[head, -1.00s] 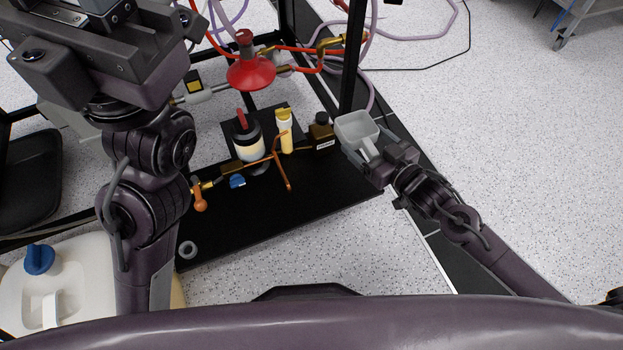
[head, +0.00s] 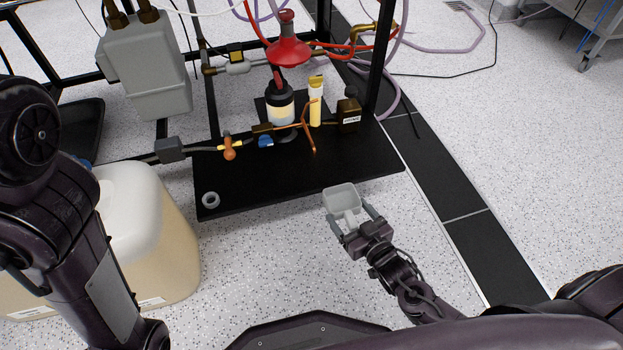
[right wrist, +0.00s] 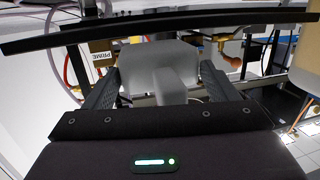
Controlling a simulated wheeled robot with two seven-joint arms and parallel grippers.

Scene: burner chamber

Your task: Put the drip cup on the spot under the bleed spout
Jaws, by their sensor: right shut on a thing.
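The drip cup is a light grey square cup (head: 341,198) with a handle. My right gripper (head: 354,225) is shut on it by the handle side and holds it upright near the front edge of the black shelf. In the right wrist view the cup (right wrist: 158,68) sits between the two fingers (right wrist: 160,92). The bleed spout appears to be the thin copper tube (head: 306,130) that bends down over the black shelf. A grey ring (head: 210,200) lies at the shelf's front left corner. My left arm shows at the left, its gripper out of the picture.
The black shelf (head: 255,185) has a clear front half. Behind stand a black-capped bottle (head: 280,105), a yellow-capped tube (head: 316,105) and a dark labelled bottle (head: 349,112). An orange-handled valve (head: 229,150) is at the left. A large jug (head: 150,240) stands on the floor.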

